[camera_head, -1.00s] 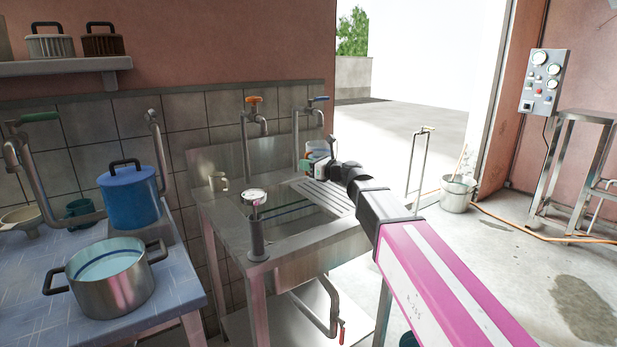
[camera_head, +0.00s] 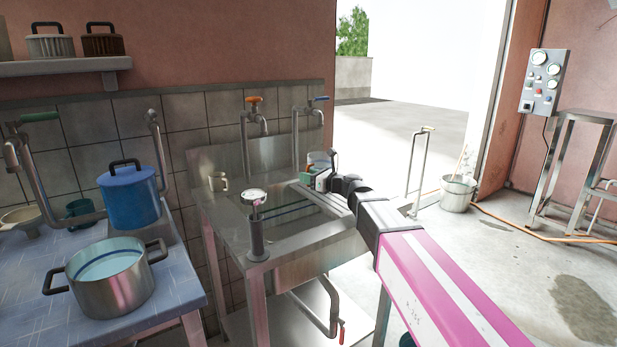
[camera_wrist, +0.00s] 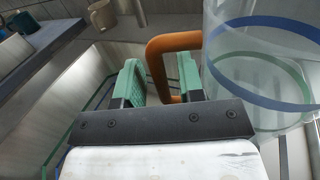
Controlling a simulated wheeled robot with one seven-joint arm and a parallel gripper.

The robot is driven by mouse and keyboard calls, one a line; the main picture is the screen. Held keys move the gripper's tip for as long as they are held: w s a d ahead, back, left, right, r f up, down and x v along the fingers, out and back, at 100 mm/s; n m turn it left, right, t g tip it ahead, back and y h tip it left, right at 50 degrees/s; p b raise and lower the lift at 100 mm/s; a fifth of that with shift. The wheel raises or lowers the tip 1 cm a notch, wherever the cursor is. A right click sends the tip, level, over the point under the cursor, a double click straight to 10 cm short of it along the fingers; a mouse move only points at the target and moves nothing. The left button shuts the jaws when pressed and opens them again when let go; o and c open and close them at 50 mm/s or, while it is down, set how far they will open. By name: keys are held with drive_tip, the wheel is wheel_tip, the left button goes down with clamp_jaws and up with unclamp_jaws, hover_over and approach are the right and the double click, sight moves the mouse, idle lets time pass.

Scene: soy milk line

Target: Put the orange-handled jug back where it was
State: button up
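The clear jug with a blue band (camera_wrist: 265,60) and an orange handle (camera_wrist: 158,70) fills the upper right of the wrist view. In the head view the jug (camera_head: 319,158) is at the back right of the steel sink, mostly hidden by my gripper. My gripper (camera_wrist: 160,78) has green pads on either side of the handle's upright bar. A gap shows between the bar and the right pad, so it looks open around the handle. The gripper also shows in the head view (camera_head: 312,172). Whether the jug rests on the sink's surface is not clear.
The sink (camera_head: 222,212) has an orange-handled tap (camera_head: 254,112) and a blue-handled tap (camera_head: 309,110) behind it. A small mug (camera_head: 218,181) stands at its back left. A steel pot (camera_head: 112,290) and a blue pot (camera_head: 132,200) are at the left.

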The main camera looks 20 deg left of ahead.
drive_tip(key=shift+r, duration=0.1)
drive_tip(key=shift+s+d, duration=0.1)
drive_tip(key=shift+d, duration=0.2)
drive_tip(key=v, duration=1.1)
drive_tip(key=shift+d, duration=0.2)
